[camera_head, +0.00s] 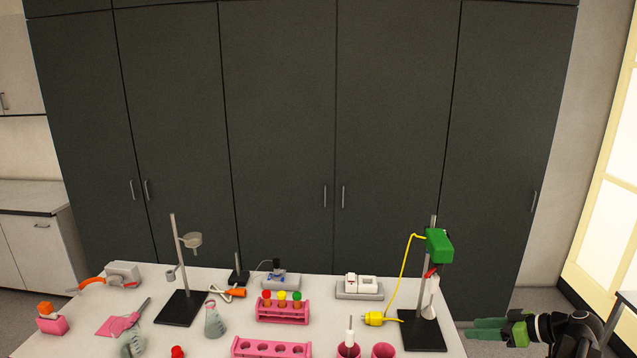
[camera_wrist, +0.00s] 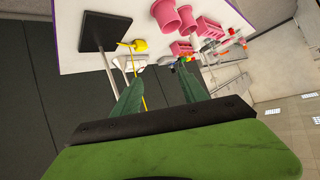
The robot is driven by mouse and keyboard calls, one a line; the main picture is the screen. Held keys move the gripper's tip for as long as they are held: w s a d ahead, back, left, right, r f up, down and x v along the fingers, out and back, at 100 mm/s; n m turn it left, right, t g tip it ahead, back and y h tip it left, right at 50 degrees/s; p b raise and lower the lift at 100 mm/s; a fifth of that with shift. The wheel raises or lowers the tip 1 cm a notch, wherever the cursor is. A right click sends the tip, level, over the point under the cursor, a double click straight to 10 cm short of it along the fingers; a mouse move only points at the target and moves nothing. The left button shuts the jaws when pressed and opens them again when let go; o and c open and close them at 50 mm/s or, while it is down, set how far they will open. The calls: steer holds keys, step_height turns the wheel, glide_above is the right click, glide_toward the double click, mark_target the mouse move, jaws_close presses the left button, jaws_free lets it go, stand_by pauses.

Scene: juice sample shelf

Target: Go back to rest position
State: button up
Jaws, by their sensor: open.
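My gripper (camera_head: 487,329) is at the lower right in the head view, off the right end of the white table (camera_head: 335,313). Its green fingers point left toward the table's right edge. In the wrist view the two green fingers of my gripper (camera_wrist: 160,95) are spread apart with nothing between them that they touch. The picture there is turned, and the table top (camera_wrist: 115,30) lies beyond the fingertips.
A stand with a black base (camera_head: 422,330) and a green device (camera_head: 439,245) is nearest my gripper. Pink cups (camera_head: 383,351), a pink rack with capped tubes (camera_head: 283,313) and a second stand (camera_head: 181,307) are on the table. Dark cabinets (camera_head: 280,130) stand behind.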

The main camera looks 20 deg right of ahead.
steer(key=w+a+f+m+g+h+b, duration=0.1)
steer(key=w+a+f+g+b, duration=0.25)
steer(key=a, duration=0.65)
steer(key=w+a+f+m+g, duration=0.15)
steer(key=w+a+f, duration=0.25)
steer(key=a+f, duration=0.5)
steer(key=w+a+f+g+h+b, duration=0.1)
steer(key=w+a+f+g+b, duration=0.2)
steer(key=a, duration=0.9)
steer(key=a+f+g+h, duration=0.1)
steer(key=a+f+h, duration=0.1)
steer(key=a, duration=0.5)
steer(key=s+a+f+m+g+h, duration=0.1)
steer(key=a+h, duration=0.1)
steer(key=a, duration=0.5)
steer(key=shift+f+b, duration=0.4)
steer(key=shift+m, duration=0.25)
